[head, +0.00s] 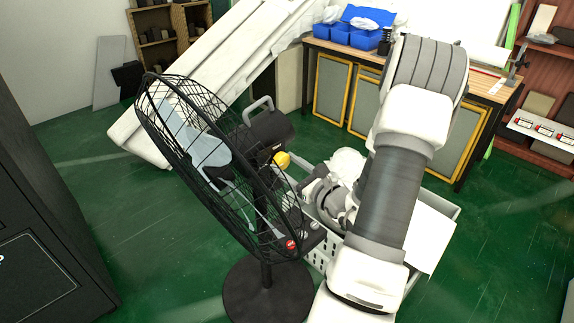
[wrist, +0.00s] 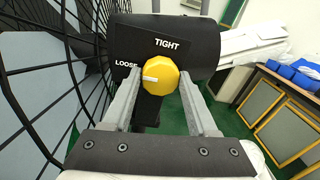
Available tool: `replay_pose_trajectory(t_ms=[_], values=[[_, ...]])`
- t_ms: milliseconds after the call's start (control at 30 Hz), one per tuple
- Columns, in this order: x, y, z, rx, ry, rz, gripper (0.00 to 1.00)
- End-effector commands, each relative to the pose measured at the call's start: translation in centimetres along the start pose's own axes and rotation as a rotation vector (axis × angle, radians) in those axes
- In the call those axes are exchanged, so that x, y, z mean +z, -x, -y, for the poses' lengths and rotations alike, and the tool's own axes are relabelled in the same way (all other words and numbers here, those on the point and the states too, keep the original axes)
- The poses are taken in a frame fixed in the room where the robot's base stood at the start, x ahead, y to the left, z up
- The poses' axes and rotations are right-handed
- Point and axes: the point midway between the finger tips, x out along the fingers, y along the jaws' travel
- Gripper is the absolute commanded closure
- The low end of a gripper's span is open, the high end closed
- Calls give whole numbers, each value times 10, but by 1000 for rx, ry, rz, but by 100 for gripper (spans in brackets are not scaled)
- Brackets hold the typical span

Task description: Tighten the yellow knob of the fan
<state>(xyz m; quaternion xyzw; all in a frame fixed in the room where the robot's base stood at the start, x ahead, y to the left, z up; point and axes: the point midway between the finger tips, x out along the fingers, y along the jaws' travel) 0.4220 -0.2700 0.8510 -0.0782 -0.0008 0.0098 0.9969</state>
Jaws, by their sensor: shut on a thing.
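The black fan (head: 205,165) stands on a round base, its wire cage at the left of the head view. In the wrist view the knob (wrist: 158,75) is near the centre, below a plate (wrist: 160,55) marked "TIGHT" at upper right and "LOOSE" at left. The white mark on the knob points left, towards "LOOSE". My gripper (wrist: 160,85) has one finger on each side of the knob and is shut on it. In the head view my gripper (head: 298,178) is partly hidden.
The cage wires (wrist: 60,80) run close along the left of my gripper. A white basket (head: 318,250) stands behind my arm. A workbench (head: 480,85) with blue bins (head: 357,36) is at the back. A dark cabinet (head: 45,200) stands at the left. Green floor is open between.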

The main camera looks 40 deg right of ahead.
Motion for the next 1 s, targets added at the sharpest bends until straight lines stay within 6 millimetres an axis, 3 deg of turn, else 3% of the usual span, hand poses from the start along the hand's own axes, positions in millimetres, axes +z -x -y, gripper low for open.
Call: replay_pose_trajectory(t_ms=[467, 1000], values=[[3, 0, 1, 0, -102, -7, 97], [6, 1, 2, 3, -578, -35, 97]])
